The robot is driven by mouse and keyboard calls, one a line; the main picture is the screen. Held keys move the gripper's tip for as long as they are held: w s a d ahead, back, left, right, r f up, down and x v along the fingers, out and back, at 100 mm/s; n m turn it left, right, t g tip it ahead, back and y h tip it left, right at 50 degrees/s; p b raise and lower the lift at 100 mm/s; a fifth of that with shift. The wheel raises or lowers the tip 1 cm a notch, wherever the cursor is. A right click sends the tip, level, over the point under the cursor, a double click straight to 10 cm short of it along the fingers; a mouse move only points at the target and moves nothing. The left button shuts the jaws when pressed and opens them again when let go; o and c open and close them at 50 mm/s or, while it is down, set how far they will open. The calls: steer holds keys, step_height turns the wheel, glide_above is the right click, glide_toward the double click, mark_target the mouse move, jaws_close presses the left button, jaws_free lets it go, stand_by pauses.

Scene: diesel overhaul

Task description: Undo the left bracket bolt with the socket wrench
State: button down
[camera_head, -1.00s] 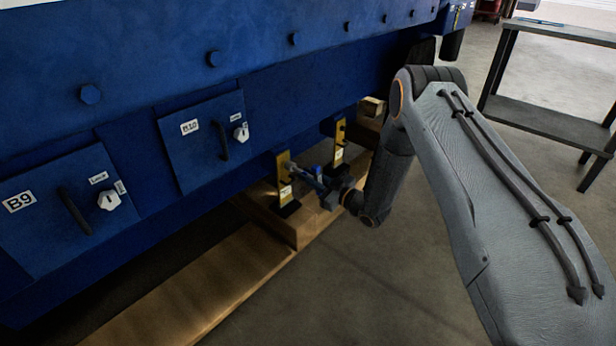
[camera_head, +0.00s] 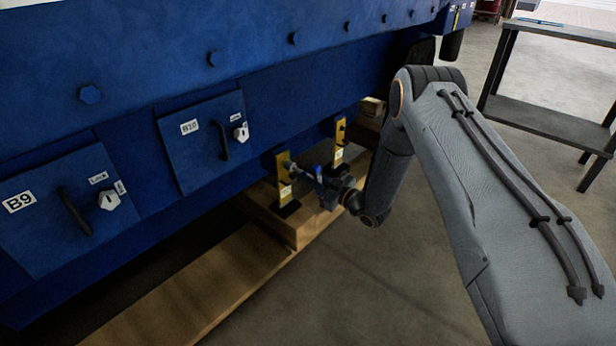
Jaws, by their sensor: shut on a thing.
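My gripper (camera_head: 327,184) is shut on the socket wrench (camera_head: 304,174), which has a blue part near the jaws. The wrench points left, its tip at the upper part of the left brass-coloured bracket (camera_head: 283,178). The left bracket bolt is hidden behind the wrench tip or too small to make out. I cannot tell whether the socket sits on the bolt. A second brass-coloured bracket (camera_head: 340,138) stands farther back to the right. Both brackets are upright against the lower edge of the blue engine (camera_head: 320,75) and carry small white labels.
Wooden blocks (camera_head: 298,228) and a long plank (camera_head: 190,290) lie under the engine. Hatch covers B9 (camera_head: 45,225) and B10 (camera_head: 190,155) with handles and white lock knobs face me. A dark table (camera_head: 545,115) stands at the right. The floor between is clear.

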mark_target(320, 182)
steer(key=shift+p+v, duration=0.75)
steer(key=shift+v, duration=1)
steer(key=shift+p+v, duration=1.15)
steer(key=shift+v, duration=1.85)
